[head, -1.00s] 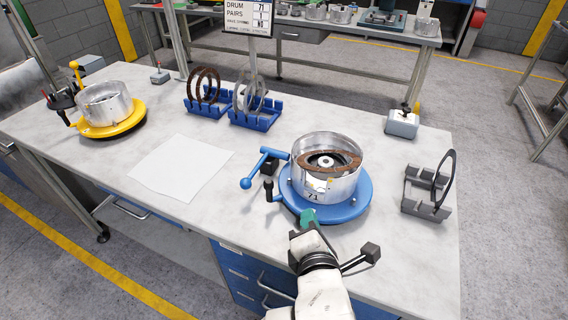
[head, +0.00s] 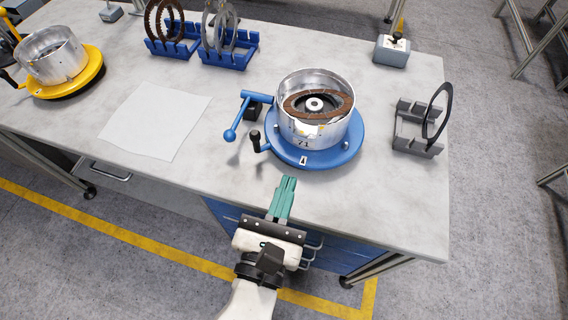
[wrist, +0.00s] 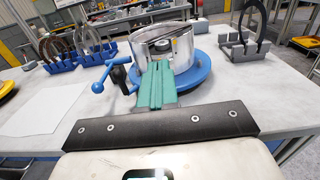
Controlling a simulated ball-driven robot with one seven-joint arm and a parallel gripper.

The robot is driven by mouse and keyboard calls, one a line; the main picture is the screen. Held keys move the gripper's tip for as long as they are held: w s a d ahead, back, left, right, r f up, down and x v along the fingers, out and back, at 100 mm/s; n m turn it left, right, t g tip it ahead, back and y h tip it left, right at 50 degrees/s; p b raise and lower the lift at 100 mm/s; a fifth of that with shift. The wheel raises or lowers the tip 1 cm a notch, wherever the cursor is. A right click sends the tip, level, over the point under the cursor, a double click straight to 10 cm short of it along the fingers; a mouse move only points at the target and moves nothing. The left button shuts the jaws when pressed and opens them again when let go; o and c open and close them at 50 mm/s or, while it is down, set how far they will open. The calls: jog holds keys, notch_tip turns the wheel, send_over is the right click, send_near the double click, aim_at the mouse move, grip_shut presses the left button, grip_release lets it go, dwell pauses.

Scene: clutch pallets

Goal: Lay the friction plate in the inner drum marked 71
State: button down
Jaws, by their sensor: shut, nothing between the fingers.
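The drum marked 71 (head: 302,141) is a silver cylinder on a round blue turntable base (head: 345,152), near the table's front right. A brown friction plate (head: 298,106) lies inside it around a dark hub with a pale centre. The plate looks slightly tilted; I cannot tell whether it sits flat. My gripper (head: 288,180) has green fingers, shut and empty, in front of the blue base and apart from the plate. In the wrist view the shut fingers (wrist: 159,70) point at the drum (wrist: 170,42), and the plate is not clearly visible there.
A blue handle (head: 236,117) sticks out left of the drum. A grey stand with a black ring (head: 415,145) is at right. A white sheet (head: 155,120), blue ring racks (head: 228,57) and a drum on a yellow base (head: 85,86) lie left and behind.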

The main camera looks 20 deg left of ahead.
jog(key=w+p, duration=0.1)
jog(key=w, duration=1.1)
jog(key=shift+w+d, duration=0.25)
jog(key=shift+w, duration=0.05)
